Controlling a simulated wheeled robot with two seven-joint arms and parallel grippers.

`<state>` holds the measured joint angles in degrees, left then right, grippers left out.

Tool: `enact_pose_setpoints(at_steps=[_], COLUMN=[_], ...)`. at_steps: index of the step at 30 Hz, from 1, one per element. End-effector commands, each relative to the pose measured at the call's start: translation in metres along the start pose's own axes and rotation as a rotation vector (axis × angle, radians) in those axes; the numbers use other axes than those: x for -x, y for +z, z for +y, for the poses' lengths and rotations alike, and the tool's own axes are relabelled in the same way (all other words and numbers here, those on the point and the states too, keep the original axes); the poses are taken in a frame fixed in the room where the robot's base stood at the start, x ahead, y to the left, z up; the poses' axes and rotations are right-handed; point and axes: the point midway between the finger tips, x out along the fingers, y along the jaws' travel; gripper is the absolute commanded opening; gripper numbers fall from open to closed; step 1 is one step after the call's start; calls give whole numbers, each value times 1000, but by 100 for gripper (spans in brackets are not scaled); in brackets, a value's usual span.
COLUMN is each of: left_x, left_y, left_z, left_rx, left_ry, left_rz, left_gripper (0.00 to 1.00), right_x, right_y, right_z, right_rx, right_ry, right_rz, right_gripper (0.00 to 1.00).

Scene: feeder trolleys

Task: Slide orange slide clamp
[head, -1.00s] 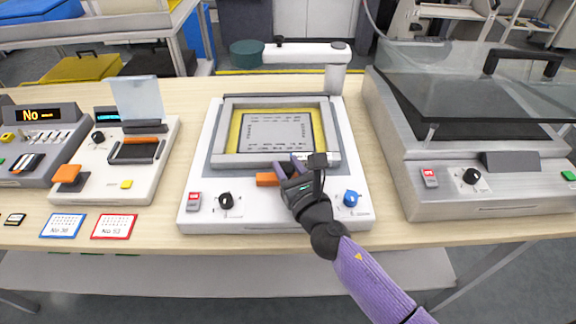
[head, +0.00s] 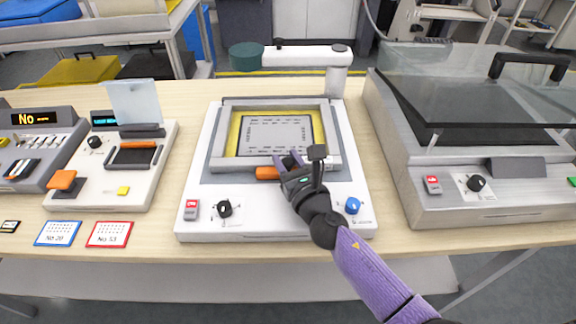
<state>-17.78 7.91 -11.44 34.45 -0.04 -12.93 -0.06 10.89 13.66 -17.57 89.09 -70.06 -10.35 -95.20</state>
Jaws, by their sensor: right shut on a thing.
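The orange slide clamp (head: 267,173) is a short orange bar at the front edge of the grey frame (head: 220,172) on the middle white machine (head: 270,225). My right gripper (head: 287,164) comes in from the lower right and is shut on the clamp. The clamp's left part shows; its right part is hidden by the fingers. Inside the frame lies a grey printed plate (head: 277,134) with a yellow border. My left gripper is not in view.
A red button (head: 191,209), a black knob (head: 225,208) and a blue knob (head: 352,206) are on the machine's front. A glass-lidded machine (head: 480,205) stands right, a white device (head: 105,185) left. Cards lie at the left front edge.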

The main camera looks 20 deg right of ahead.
Motion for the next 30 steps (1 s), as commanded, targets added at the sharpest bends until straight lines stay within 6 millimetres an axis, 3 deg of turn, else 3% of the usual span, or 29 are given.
enact_pose_setpoints(at_steps=[8,9,13,23,30], left_x=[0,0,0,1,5], left_y=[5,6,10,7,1], left_z=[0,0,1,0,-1], left_rx=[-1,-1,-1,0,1], left_ry=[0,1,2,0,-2], left_rz=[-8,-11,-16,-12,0], left_gripper=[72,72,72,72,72], right_x=[-2,-2,-2,2,48], right_y=[0,0,0,0,-1], right_z=[-2,-2,-2,-1,-1], right_rx=[0,0,0,0,0], right_ry=[-2,-2,-1,-1,-1], right_rz=[1,1,1,1,4], right_gripper=[0,46,74,74,74])
